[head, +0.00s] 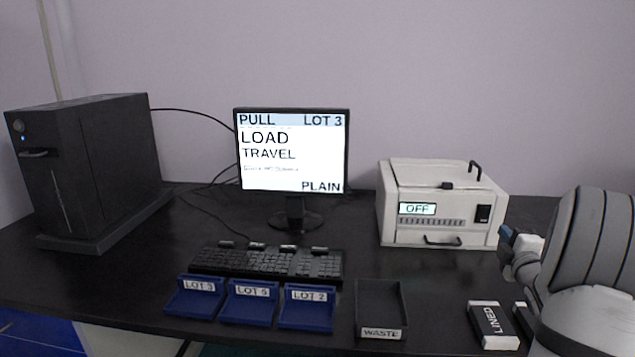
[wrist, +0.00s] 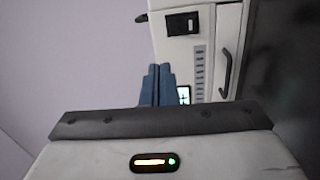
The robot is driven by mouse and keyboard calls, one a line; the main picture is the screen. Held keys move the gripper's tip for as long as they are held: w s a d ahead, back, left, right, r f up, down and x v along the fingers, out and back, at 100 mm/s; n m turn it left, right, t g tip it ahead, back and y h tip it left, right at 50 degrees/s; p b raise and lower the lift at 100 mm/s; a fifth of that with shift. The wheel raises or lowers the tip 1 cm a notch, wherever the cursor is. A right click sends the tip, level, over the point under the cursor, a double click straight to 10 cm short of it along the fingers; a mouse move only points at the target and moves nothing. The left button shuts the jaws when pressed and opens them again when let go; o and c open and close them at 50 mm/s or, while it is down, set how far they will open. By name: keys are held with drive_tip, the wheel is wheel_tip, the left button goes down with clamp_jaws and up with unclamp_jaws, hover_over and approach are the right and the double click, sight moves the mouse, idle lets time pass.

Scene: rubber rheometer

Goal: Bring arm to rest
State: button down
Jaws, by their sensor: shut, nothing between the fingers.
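My gripper (wrist: 156,84) shows in the wrist view with its two blue fingers together and nothing between them. In the head view my gripper (head: 505,240) is at the right, held up beside the white machine, and my arm fills the lower right corner. The white machine (head: 440,235) has a small display reading OFF, a black switch and a front handle; it also shows in the wrist view (wrist: 205,50), turned on its side. I cannot tell how far the fingers are from the machine.
Blue trays marked LOT 3 (head: 195,302), LOT 5 (head: 250,306) and LOT 2 (head: 307,310) stand before the keyboard (head: 270,264). A dark WASTE tray (head: 381,334) and a LINED box (head: 490,325) lie right. The monitor (head: 292,150) reads LOAD TRAVEL. A black tower (head: 95,170) stands left.

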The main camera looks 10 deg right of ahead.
drive_tip(key=s+a+r+m+g+p, duration=0.2)
drive_tip(key=a+r+m+g+p, duration=0.15)
drive_tip(key=a, duration=0.55)
drive_tip(key=s+a+r+m+g+p, duration=0.1)
drive_tip(key=a+r+m+g+p, duration=0.15)
drive_tip(key=a+m, duration=0.4)
drive_tip(key=s+a+m+g+y+p, duration=0.4)
drive_tip(key=s+a+g+p, duration=0.3)
drive_tip(key=s+a, duration=1.5)
drive_tip(key=s+g, duration=0.2)
drive_tip(key=shift+r+g+y+p, duration=0.3)
drive_tip(key=c, duration=2.2)
unclamp_jaws()
